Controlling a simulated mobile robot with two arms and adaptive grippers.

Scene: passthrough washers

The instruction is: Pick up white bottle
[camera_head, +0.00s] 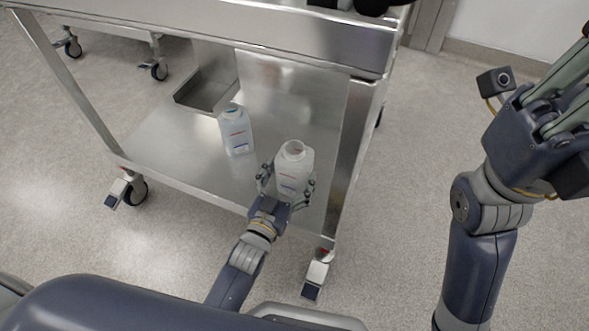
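A white bottle (294,165) with an open round neck stands upright near the front right of the cart's lower shelf (180,155). My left gripper (286,184) is at this bottle, with its fingers spread around its left and right sides. The fingers look close to the bottle, but I cannot tell whether they press on it. A second white bottle (237,132) with a red and a blue mark stands further back and to the left. My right gripper (570,95) is raised at the right edge, away from the cart, and partly cut off.
A metal tray (207,92) sits at the back of the lower shelf. The cart's upper deck (230,28) overhangs the shelf, and its right front leg (352,150) stands just right of the nearer bottle. Floor to the right is clear.

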